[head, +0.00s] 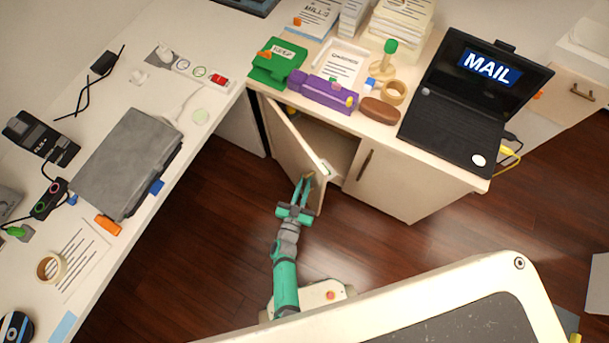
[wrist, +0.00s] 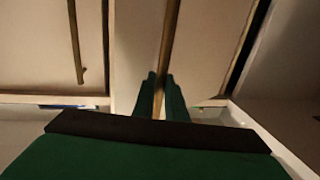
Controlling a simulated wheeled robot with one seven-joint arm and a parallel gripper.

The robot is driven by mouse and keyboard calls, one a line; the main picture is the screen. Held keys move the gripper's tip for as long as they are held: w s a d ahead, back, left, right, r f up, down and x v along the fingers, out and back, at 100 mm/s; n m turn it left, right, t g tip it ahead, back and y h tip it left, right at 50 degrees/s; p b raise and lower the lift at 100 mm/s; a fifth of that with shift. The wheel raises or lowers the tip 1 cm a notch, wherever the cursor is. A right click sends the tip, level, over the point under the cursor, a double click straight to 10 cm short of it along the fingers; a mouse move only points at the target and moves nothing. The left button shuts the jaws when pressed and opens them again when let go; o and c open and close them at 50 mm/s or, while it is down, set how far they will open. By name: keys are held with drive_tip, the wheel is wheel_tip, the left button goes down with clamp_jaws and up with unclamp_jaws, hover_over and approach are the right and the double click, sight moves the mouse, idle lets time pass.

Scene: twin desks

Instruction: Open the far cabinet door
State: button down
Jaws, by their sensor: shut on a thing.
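The far cabinet door (head: 290,141) is a pale panel under the back desk, swung partly open, with a dark gap beside it. My gripper (head: 304,181) is at the free edge side of this door. In the wrist view, my gripper (wrist: 161,98) has its two green fingers closed around the door's brass bar handle (wrist: 170,40). In the head view the handle is mostly hidden by the fingers.
A second cabinet door (head: 392,186) to the right is closed, with its own bar handle (head: 365,164). The left desk (head: 97,255) stands close to my arm's left. Dark wooden floor (head: 200,230) is clear between the desks.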

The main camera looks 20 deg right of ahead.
drive_tip(key=shift+w+a+r, duration=0.1)
drive_tip(key=shift+w, duration=0.05)
drive_tip(key=c, duration=2)
unclamp_jaws()
drive_tip(key=v, duration=1.1)
